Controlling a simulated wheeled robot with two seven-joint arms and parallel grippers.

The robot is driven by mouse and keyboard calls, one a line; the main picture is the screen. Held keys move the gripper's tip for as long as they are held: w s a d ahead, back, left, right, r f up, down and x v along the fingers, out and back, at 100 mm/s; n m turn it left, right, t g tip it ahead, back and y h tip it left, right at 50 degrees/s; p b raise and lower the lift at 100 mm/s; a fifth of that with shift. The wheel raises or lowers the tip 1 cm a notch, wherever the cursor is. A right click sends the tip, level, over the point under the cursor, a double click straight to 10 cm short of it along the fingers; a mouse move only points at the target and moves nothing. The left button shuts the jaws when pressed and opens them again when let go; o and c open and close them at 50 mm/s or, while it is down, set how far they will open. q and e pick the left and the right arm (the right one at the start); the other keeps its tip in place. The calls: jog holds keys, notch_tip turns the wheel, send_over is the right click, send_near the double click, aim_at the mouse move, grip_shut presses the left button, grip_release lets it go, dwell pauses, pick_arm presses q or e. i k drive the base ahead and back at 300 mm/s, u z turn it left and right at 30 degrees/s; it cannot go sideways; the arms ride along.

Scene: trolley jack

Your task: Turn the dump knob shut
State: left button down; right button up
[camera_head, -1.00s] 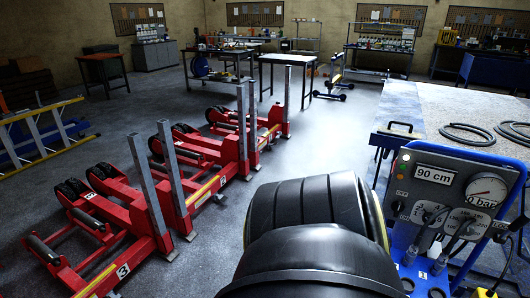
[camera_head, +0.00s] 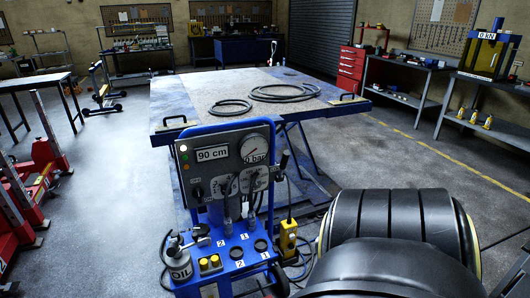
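The control panel (camera_head: 222,165) stands upright on a blue trolley (camera_head: 218,255), left of the middle. It has a display (camera_head: 212,154) reading 90 cm and a round gauge (camera_head: 254,149) marked bar, seemingly at 0. A dark knob (camera_head: 198,193) sits at its lower left, and more small knobs or dials sit in its lower middle and right. Their lettering is too small for me to tell which one is the dump knob, or how it is turned. Neither of my grippers shows.
Behind the panel is a blue-edged lift table (camera_head: 205,92) with black hose coils (camera_head: 285,92). An oil can (camera_head: 179,262) stands on the trolley, and a yellow pendant (camera_head: 288,237) hangs at its right. Red jacks (camera_head: 38,165) stand at left. Floor between is clear. A black part of mine covers the lower right.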

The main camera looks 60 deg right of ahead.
aim_at(203, 230)
jog(key=z, duration=0.85)
jog(key=i, duration=0.45)
